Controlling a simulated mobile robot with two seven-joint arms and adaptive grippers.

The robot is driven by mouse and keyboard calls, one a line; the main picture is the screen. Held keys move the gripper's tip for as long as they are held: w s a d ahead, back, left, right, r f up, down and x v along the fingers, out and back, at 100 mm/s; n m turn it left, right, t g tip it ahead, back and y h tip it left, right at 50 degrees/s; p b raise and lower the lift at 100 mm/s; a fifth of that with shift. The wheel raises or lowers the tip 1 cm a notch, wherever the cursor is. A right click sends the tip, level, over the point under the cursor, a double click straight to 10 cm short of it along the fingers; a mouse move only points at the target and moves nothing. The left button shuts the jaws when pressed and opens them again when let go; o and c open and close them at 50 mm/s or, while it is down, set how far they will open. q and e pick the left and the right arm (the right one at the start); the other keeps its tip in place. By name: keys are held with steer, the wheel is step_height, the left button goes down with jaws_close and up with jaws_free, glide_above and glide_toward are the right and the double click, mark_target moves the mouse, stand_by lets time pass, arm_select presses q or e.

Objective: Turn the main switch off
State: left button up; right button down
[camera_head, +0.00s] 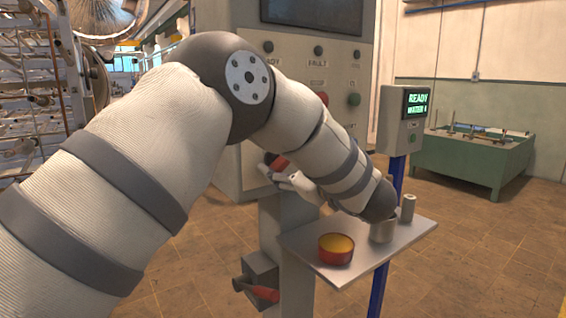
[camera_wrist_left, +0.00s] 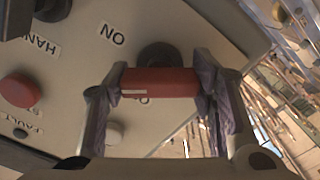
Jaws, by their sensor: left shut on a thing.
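The main switch has a red handle (camera_wrist_left: 158,82) on a dark round hub (camera_wrist_left: 160,55), set in the light grey panel. In the left wrist view, my left gripper (camera_wrist_left: 158,86) is shut on this handle, with one finger at each end. An "ON" label (camera_wrist_left: 112,33) shows beside the hub, and another label is mostly hidden behind the handle. In the head view, my left gripper (camera_head: 272,166) is at the lower front of the cabinet, by the red handle (camera_head: 279,163), partly hidden by my arm. My right gripper is not in view.
The cabinet (camera_head: 228,170) carries buttons and a dark screen. A small shelf (camera_head: 330,272) below my left arm holds an orange-topped red tin (camera_head: 336,249), a metal cup (camera_head: 382,231) and a small cylinder (camera_head: 408,208). A display box (camera_head: 405,119) reads "READY".

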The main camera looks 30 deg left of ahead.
arm_select(q)
steer(key=n, duration=0.5)
steer(key=shift+n, duration=0.3)
steer(key=n, duration=0.4)
steer(key=shift+n, duration=0.7)
steer(key=o, duration=1.2)
steer(key=shift+c, duration=0.2)
steer(key=shift+d, duration=0.1)
steer(key=v, duration=1.2)
